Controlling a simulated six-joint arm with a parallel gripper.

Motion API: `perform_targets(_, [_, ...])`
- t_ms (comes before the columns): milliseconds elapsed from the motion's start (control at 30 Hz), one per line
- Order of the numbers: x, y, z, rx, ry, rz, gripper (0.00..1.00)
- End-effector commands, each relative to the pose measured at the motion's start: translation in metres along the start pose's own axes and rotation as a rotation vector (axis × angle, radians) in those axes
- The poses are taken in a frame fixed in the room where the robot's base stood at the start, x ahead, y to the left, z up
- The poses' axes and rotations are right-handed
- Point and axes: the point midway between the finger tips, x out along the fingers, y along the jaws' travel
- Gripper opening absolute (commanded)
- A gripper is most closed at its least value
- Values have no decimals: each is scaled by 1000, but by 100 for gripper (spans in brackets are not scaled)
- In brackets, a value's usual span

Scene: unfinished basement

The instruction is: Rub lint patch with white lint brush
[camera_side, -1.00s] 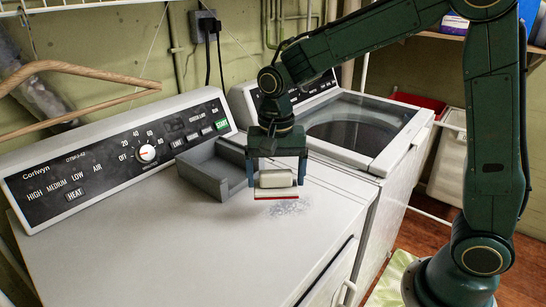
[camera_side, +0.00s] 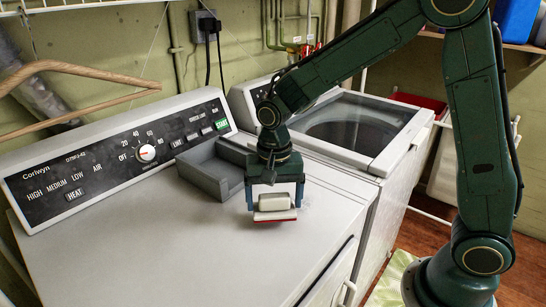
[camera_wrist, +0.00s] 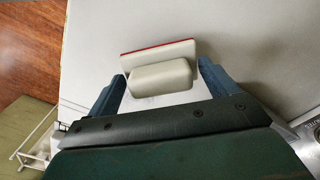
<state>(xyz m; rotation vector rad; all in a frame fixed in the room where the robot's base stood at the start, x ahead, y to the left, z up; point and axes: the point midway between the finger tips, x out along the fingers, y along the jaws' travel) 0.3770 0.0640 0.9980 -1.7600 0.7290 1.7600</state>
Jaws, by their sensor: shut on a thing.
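The white lint brush (camera_side: 275,203) has a cream handle and a red-edged base. My gripper (camera_side: 273,207) is shut on it, with a blue finger at each side. The brush is at the dryer top (camera_side: 150,240), base down; whether it touches cannot be told. In the wrist view the brush (camera_wrist: 160,76) sits between the fingertips of my gripper (camera_wrist: 162,74), its red edge on the far side.
A grey open tray (camera_side: 211,172) stands just left of my gripper, by the control panel (camera_side: 120,158). A washer (camera_side: 400,150) with a glass lid adjoins on the right. A wooden hanger (camera_side: 80,70) hangs at upper left. The dryer top's front left is clear.

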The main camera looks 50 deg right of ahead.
Motion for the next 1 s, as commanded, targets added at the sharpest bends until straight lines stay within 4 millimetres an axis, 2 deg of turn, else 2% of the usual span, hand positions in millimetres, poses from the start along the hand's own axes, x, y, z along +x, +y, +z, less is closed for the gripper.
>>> perform_targets(267, [32, 1, 0, 0, -3, 4, 68])
perform_targets(300, [33, 3, -4, 3, 0, 1, 64])
perform_targets(1000, [33, 49, -49, 4, -1, 1, 64])
